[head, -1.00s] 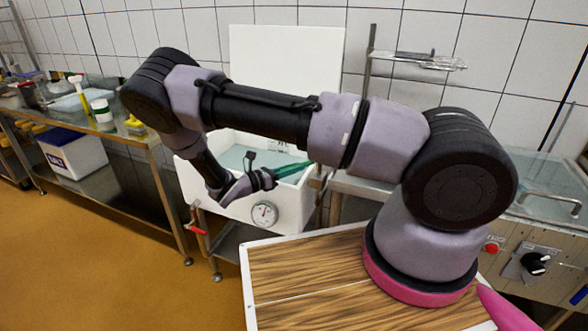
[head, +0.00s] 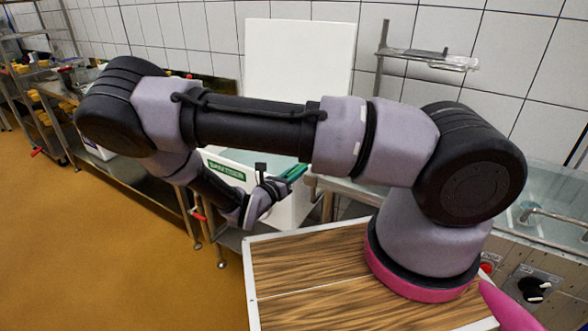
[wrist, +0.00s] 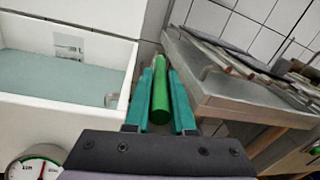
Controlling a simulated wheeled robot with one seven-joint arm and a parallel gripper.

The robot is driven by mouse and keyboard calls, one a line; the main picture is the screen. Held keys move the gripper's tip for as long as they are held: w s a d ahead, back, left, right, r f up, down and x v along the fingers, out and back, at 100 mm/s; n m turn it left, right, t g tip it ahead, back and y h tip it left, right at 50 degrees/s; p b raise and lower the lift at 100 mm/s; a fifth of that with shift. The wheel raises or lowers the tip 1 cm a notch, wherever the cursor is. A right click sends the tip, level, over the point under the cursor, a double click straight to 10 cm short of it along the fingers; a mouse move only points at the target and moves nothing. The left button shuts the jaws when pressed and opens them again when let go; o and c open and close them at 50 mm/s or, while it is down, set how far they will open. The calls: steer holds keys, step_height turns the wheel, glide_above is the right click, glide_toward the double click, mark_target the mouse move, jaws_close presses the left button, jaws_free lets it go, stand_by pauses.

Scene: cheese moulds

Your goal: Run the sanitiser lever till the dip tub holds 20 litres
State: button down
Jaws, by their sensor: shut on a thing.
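My gripper (wrist: 160,100) has teal fingers shut on a green cylindrical handle (wrist: 160,82), which looks like the lever's grip. The handle points away from the wrist. Its far end and mount cannot be made out. To its left in the wrist view stands a white tub (wrist: 110,97) holding pale blue-green liquid (wrist: 55,78). A small marked plate (wrist: 69,46) is on its inner wall. I cannot read a litre level. In the head view my gripper (head: 292,174) is at the right side of the white tub (head: 290,212), partly hidden by my arm.
A round dial (wrist: 35,168) sits on the tub's front. A steel bench (wrist: 235,92) with flat bars lies close right of my gripper. A white panel (head: 300,60) stands behind the tub. A steel table (head: 150,178) is at left, with open floor (head: 90,250) before it.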

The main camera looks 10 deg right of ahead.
steer(key=shift+s+d+n+t+y, duration=0.35)
steer(key=shift+s+n+t+y, duration=0.1)
steer(key=shift+n+t+y, duration=0.25)
steer(key=shift+f, duration=0.1)
steer(key=c, duration=0.8)
jaws_free()
steer(key=shift+o, duration=0.2)
steer(key=v, duration=1)
steer(key=shift+s+a, duration=0.2)
steer(key=shift+s, duration=0.15)
